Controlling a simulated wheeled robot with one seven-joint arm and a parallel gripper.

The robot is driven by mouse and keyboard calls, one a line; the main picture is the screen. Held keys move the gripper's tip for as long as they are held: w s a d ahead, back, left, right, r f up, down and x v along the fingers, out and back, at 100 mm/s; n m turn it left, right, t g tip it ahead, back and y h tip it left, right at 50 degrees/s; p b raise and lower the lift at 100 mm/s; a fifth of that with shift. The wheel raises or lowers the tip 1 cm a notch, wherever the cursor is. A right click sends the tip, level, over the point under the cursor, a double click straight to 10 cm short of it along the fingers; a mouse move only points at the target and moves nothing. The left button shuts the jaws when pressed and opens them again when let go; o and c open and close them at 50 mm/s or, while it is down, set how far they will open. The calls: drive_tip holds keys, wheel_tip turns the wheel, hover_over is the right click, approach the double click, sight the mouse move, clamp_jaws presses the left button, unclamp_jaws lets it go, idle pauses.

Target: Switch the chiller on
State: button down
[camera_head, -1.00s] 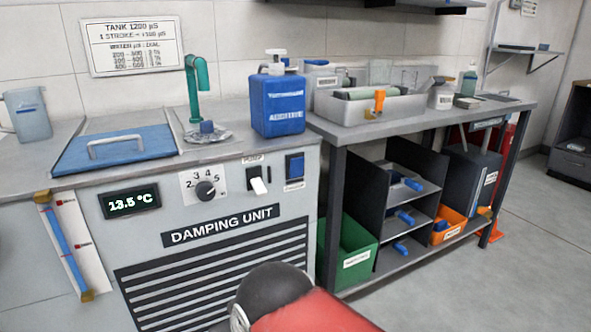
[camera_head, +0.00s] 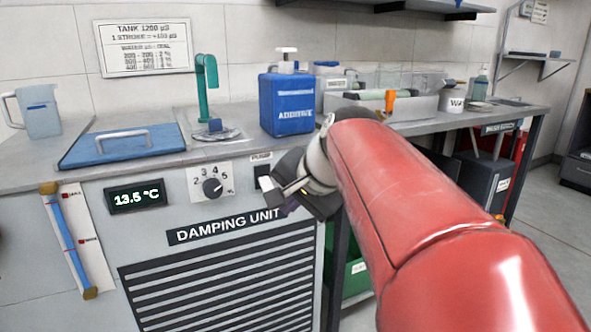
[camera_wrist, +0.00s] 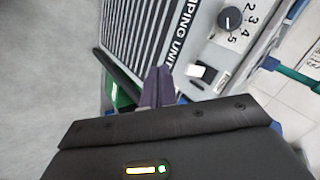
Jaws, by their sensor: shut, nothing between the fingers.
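The grey damping unit (camera_head: 215,205) carries a display (camera_head: 137,197) reading 13.5 °C, a black dial (camera_head: 212,188) and the pump switch (camera_head: 262,171), which my gripper partly covers. The blue switch right of the pump switch is hidden behind my gripper in the head view. My gripper (camera_head: 286,204) is in front of the unit's right side, at switch height. In the wrist view my gripper (camera_wrist: 158,73) has its fingers together and empty. The pump switch's white paddle (camera_wrist: 199,72) and the dial (camera_wrist: 230,19) show beyond them. I cannot tell whether the fingers touch the panel.
A blue additive jug (camera_head: 287,105), a teal tap (camera_head: 206,85) and a blue lid (camera_head: 120,147) are on top of the unit. A gauge strip (camera_head: 72,240) is at its left. A bench (camera_head: 525,112) with trays adjoins on the right. Floor shows at the far right.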

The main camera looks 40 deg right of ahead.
drive_tip(key=d+r+m+t+h, duration=0.1)
drive_tip(key=d+r+m, duration=0.2)
drive_tip(key=d, duration=0.3)
drive_tip(key=d+r+m+t+b, duration=0.1)
drive_tip(key=d+r+m, duration=0.2)
drive_tip(key=d, duration=0.4)
drive_tip(key=shift+w+r+m+h, duration=0.15)
drive_tip(key=shift+w+m+h, duration=0.25)
drive_tip(key=shift+w, duration=0.05)
drive_tip(key=w+r+x, duration=0.1)
drive_tip(key=r+x, duration=0.1)
drive_tip(key=x, duration=1)
drive_tip(key=shift+w+d+f+b, duration=0.2)
drive_tip(key=shift+w+b, duration=0.2)
drive_tip(key=shift+w, duration=0.25)
drive_tip(key=shift+r, duration=0.1)
